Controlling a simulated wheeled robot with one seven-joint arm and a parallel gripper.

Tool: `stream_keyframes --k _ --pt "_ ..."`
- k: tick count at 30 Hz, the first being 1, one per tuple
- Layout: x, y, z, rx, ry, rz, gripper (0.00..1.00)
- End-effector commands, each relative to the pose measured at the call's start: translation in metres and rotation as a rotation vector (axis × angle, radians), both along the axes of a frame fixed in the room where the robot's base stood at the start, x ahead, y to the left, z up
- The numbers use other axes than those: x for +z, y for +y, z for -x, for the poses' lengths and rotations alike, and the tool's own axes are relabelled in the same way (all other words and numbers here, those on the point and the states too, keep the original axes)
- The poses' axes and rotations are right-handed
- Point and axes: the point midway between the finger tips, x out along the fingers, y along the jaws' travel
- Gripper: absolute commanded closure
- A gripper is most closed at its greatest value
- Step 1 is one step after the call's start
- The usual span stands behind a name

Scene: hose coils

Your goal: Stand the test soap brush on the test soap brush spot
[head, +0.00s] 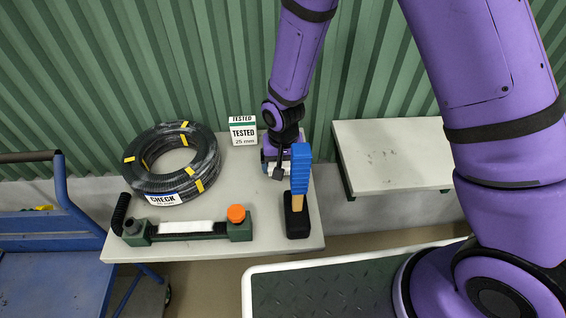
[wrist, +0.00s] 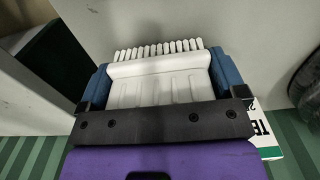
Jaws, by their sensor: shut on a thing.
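In the wrist view, a white ridged block with a row of rounded tips (wrist: 158,75) fills the room between the blue side parts. No separate spot marking shows.
A black hose coil (head: 172,160) with yellow bands and a CHECK label lies left. A green fixture with an orange knob (head: 236,213) lies in front. Another bare table (head: 390,155) is right, across a gap. A blue cart (head: 50,240) is left.

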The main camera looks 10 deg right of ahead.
Motion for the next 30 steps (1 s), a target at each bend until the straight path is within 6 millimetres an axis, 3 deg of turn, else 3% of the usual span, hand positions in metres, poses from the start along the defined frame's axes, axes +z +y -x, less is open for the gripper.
stream_keyframes --k 30 --pt "-0.0092 0.0001 -0.0002 0.000 0.000 0.000 0.36"
